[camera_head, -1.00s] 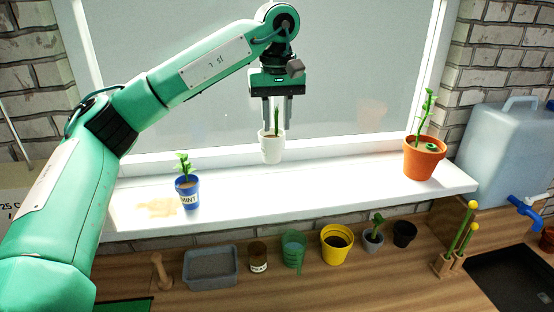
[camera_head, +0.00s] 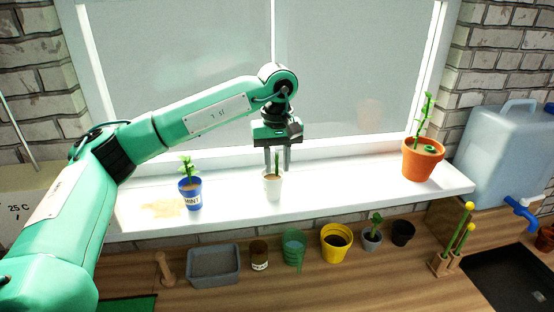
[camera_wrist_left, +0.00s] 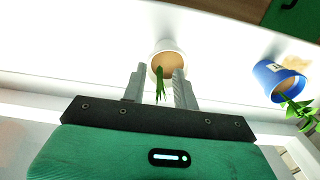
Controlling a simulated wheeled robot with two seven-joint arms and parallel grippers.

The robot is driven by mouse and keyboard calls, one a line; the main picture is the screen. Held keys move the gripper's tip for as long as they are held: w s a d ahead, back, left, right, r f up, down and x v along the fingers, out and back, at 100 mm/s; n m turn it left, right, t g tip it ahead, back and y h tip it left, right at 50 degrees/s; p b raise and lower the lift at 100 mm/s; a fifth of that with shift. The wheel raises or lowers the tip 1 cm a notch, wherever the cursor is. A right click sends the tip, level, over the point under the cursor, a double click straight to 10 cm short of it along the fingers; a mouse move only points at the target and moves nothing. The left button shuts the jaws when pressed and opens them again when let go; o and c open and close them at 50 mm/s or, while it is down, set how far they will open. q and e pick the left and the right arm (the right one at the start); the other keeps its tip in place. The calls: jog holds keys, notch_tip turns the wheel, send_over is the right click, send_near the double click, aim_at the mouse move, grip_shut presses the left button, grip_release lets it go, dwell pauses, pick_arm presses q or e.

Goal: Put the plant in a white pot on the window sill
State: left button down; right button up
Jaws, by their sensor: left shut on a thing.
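The plant in a white pot (camera_head: 272,188) is upright at the middle of the white window sill (camera_head: 335,190). Its base appears to be at the sill surface, though exact contact is hard to tell. The left wrist view shows the white pot (camera_wrist_left: 167,50) with brown soil and green leaves between the fingertips (camera_wrist_left: 158,82). My right gripper is in neither view.
A blue mint pot (camera_head: 191,195) stands left on the sill beside a brown stain. An orange pot (camera_head: 422,162) stands at the right end. The sill between white and orange pots is clear. Below, the counter holds a grey tray (camera_head: 213,266) and a yellow pot (camera_head: 335,243).

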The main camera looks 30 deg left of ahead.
pick_arm(q)
jog(key=shift+f, duration=0.1)
jog(key=shift+d+f, duration=0.1)
jog(key=c, duration=1.2)
grip_release()
jog(key=shift+o, duration=0.6)
